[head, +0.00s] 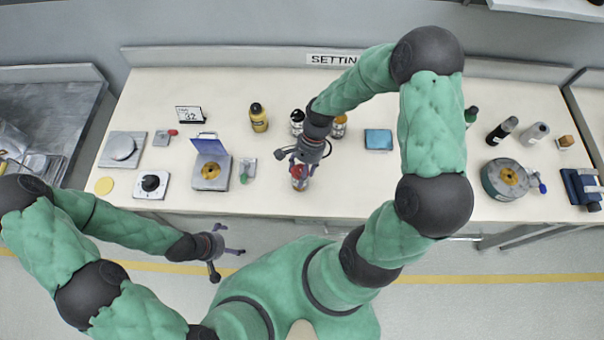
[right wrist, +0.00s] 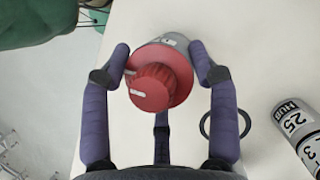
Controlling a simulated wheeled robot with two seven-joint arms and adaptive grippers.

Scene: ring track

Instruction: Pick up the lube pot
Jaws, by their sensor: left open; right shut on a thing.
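The lube pot, a small grey pot with a red flange and ribbed red knob on top, stands between my right fingers in the right wrist view (right wrist: 160,82). In the head view the pot (head: 299,184) is partly hidden by the gripper, near the front edge of the bench. My right gripper (head: 296,164) is shut on it from above, with fingers on both sides of the pot. I cannot tell whether its base touches the bench. My left gripper (head: 229,265) is open and empty, in front of the bench, over the floor.
A grey can marked HUB 25 (right wrist: 298,128) lies beside the grip, with a dark ring (right wrist: 225,122) between. A plate with a raised blue lid (head: 211,172) is to the left. A yellow bottle (head: 258,118) and blue box (head: 378,139) stand behind. A round drum (head: 492,183) is far right.

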